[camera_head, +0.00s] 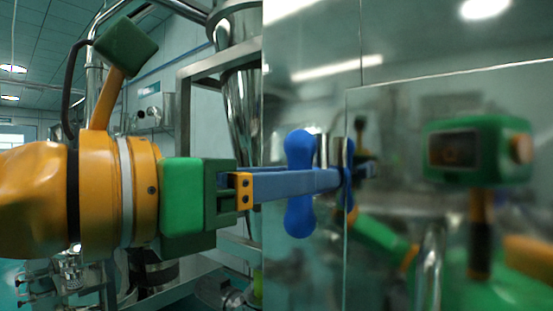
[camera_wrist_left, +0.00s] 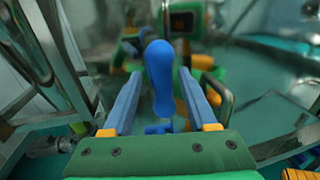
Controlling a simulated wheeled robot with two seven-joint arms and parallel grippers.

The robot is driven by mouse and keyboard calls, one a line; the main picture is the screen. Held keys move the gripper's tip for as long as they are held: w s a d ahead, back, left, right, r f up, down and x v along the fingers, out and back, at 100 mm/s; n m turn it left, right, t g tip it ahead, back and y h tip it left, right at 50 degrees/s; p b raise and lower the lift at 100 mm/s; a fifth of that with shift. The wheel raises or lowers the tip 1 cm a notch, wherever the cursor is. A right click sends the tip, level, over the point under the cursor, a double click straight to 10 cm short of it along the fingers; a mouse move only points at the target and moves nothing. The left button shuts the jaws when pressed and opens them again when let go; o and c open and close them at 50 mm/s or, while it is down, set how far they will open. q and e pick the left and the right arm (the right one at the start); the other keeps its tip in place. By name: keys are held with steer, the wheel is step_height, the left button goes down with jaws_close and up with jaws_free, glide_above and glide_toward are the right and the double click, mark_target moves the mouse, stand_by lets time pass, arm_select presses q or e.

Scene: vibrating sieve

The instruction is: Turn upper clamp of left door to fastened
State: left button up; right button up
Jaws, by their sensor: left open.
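The upper clamp (camera_head: 299,218) is a blue, two-lobed handle on the shiny door (camera_head: 310,95), and it stands upright in the head view. My left gripper (camera_head: 336,180) comes in from the left, and its blue-grey fingers cross the clamp's middle, hiding that part. In the left wrist view the clamp (camera_wrist_left: 160,72) lies between the two open fingers of my left gripper (camera_wrist_left: 159,76), with a gap on each side. Whether a finger touches it lower down, I cannot tell. My right gripper is not in view.
The door fills the right of the head view and mirrors the clamp, my fingers and my own body. A metal frame (camera_head: 186,95) and a steel funnel (camera_head: 240,90) stand behind my left arm. Metal frame bars (camera_wrist_left: 50,45) also run along the left of the wrist view.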

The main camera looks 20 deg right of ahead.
arm_select(q)
steer(key=shift+w+d, duration=0.15)
steer(key=shift+d, duration=0.6)
steer(key=shift+a, duration=0.15)
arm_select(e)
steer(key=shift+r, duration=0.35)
arm_select(q)
jaws_close()
